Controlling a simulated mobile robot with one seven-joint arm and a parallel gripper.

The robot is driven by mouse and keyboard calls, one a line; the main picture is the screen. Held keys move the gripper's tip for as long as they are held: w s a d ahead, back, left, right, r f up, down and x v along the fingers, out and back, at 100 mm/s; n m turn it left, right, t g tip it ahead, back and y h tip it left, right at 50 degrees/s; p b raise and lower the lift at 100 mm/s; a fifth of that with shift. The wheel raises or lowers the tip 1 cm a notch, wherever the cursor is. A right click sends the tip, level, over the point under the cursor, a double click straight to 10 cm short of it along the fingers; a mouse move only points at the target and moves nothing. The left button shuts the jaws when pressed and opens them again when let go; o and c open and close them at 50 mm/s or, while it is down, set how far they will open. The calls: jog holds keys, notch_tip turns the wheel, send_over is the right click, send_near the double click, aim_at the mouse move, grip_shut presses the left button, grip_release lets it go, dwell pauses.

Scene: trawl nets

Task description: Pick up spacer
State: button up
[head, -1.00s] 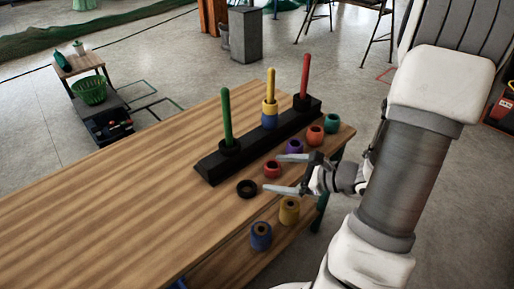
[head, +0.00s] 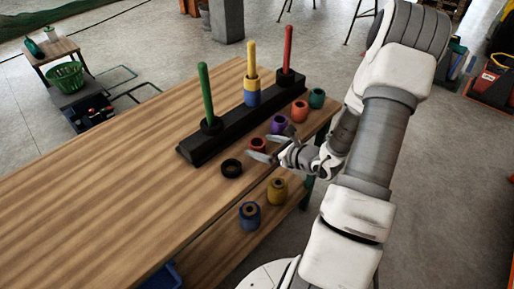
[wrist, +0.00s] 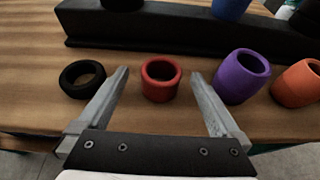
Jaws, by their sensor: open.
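Several spacers stand along the table's near edge. A short red spacer (head: 257,145) sits between my open fingers; it also shows in the wrist view (wrist: 161,79). My gripper (head: 268,147) is open and empty, with fingertips on either side of the red one; I cannot tell if they touch it. A low black ring (head: 231,168) lies left of it, outside the left finger, and a purple spacer (wrist: 241,76) stands just right of the right finger. An orange spacer (head: 299,111) and a teal spacer (head: 317,98) stand further right.
A black rack (head: 195,148) behind the spacers carries a green peg (head: 206,92), a red peg (head: 288,50) and a middle peg with yellow and blue spacers (head: 252,97). The left of the wooden table (head: 100,200) is clear. A green basket (head: 65,75) stands beyond.

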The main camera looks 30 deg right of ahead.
aim_at(253, 141)
jog(key=shift+b+x, duration=0.45)
jog(key=shift+x, duration=2.6)
jog(key=shift+r, duration=0.25)
jog(key=c, duration=1.4)
jog(key=shift+r, duration=0.1)
jog(key=shift+r, duration=0.55)
jog(key=r, duration=0.2)
jog(key=d+r+p, duration=0.1)
jog(key=shift+s+d+r+p, duration=0.1)
jog(key=shift+d+r+p, duration=0.1)
jog(key=shift+r+p, duration=0.15)
jog(key=s+d+r, duration=0.1)
jog(key=d+r, duration=0.1)
jog(key=d, duration=0.1)
jog(key=s+d+r+p, duration=0.1)
jog(key=d+r, duration=0.1)
jog(key=d, duration=0.1)
jog(key=s+d+r+p, duration=0.1)
jog(key=d+r, duration=0.1)
jog(key=d, duration=0.1)
jog(key=shift+s+d, duration=0.35)
jog(key=shift+s, duration=0.05)
